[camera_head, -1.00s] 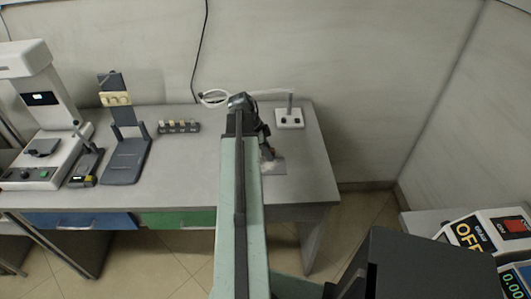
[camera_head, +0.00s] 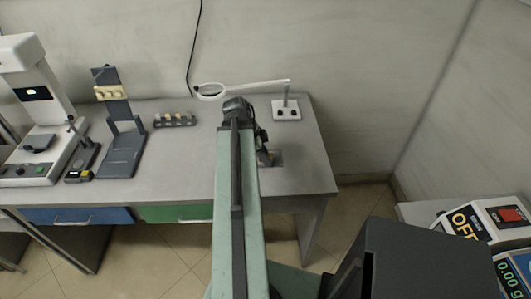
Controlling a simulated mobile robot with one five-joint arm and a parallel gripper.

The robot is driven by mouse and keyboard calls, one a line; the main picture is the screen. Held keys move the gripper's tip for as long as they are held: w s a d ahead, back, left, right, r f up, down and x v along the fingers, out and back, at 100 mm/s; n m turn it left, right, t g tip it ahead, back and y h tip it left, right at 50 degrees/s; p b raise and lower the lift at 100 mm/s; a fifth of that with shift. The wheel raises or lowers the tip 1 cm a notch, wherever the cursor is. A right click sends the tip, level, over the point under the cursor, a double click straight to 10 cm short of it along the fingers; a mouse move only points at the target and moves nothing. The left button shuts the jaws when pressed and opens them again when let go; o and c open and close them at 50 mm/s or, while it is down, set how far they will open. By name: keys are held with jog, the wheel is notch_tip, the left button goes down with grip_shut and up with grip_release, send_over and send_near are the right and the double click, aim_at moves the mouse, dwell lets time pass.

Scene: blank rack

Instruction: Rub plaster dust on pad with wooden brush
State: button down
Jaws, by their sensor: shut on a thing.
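My gripper (camera_head: 264,151) is small and partly hidden behind my own arm, over the right part of the grey table. It is shut on a small brown-orange thing, which I take to be the wooden brush (camera_head: 267,156). The brush is at the pad (camera_head: 277,158), a small flat grey rectangle on the tabletop. Whether the brush touches the pad cannot be told. The pad looks dark grey; dust on it cannot be made out at this size.
A ring magnifier (camera_head: 210,91) on a stand (camera_head: 286,110) is behind the gripper. A small rack of pale-topped items (camera_head: 175,120), a dark stand (camera_head: 121,152) and a white instrument (camera_head: 42,130) stand to the left. The table's right edge is near the pad.

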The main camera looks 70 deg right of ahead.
aim_at(276, 157)
jog(key=shift+s+a, duration=0.2)
jog(key=shift+a, duration=0.25)
jog(key=shift+s+d, duration=0.3)
jog(key=shift+s, duration=0.3)
jog(key=shift+w+d, duration=0.35)
jog(key=shift+d, duration=0.55)
jog(key=shift+w+d, duration=0.35)
jog(key=shift+d, duration=0.55)
jog(key=shift+d, duration=0.1)
jog(key=shift+w+d, duration=0.35)
jog(key=shift+d, duration=0.5)
jog(key=shift+w+d, duration=0.35)
jog(key=shift+d, duration=0.45)
jog(key=shift+s+d, duration=0.25)
jog(key=shift+s, duration=0.45)
jog(key=shift+s+a, duration=0.35)
jog(key=shift+a, duration=0.6)
jog(key=shift+s+a, duration=0.3)
jog(key=shift+a, duration=0.6)
jog(key=shift+s+a+r, duration=0.1)
jog(key=shift+s+a, duration=0.25)
jog(key=shift+a, duration=0.55)
jog(key=shift+s+a, duration=0.35)
jog(key=shift+a, duration=0.5)
